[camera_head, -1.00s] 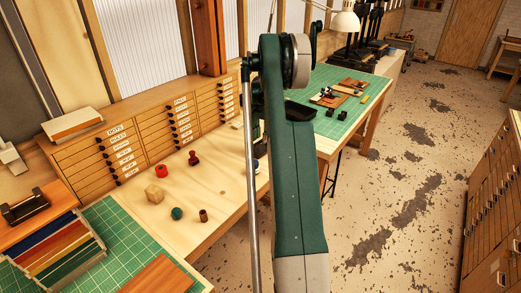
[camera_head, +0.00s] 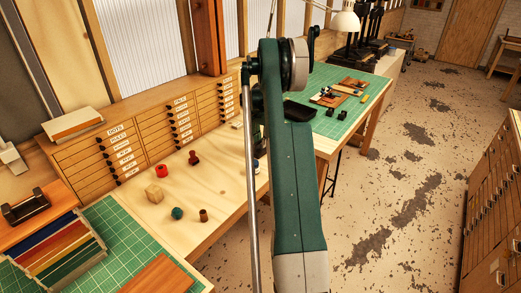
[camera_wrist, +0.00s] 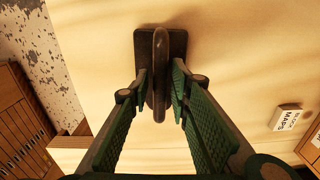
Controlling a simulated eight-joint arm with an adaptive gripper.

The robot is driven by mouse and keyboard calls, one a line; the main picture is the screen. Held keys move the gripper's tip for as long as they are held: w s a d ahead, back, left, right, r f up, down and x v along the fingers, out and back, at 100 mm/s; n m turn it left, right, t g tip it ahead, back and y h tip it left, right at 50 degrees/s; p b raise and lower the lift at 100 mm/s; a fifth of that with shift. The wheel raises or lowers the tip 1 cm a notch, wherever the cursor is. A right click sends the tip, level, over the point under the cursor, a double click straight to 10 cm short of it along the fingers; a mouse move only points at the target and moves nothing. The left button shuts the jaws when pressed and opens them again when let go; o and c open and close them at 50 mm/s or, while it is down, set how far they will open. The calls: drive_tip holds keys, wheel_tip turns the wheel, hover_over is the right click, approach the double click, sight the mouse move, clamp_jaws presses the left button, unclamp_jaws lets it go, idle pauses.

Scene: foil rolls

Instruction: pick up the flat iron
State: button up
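The flat iron shows in the wrist view as a dark, worn base plate (camera_wrist: 178,46) with a rounded upright handle (camera_wrist: 160,75) toward me. It rests on the pale wooden tabletop (camera_wrist: 235,60). My gripper (camera_wrist: 158,82) is open, with one green ribbed finger on each side of the handle. Narrow gaps show between the handle and both fingers, so it does not look gripped. In the head view my arm (camera_head: 290,190) hides the gripper, and I cannot make out the iron there.
On the tabletop left of my arm are a red ring-shaped item (camera_head: 162,171), a dark red stamp-like item (camera_head: 194,158), a wooden block (camera_head: 154,193), a teal ball (camera_head: 177,213) and a brown cylinder (camera_head: 203,215). Labelled drawers (camera_head: 125,155) stand behind. A small labelled block (camera_wrist: 288,118) shows in the wrist view.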

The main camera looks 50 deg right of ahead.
clamp_jaws()
drive_tip(key=shift+r, duration=0.1)
drive_tip(key=shift+r, duration=4.95)
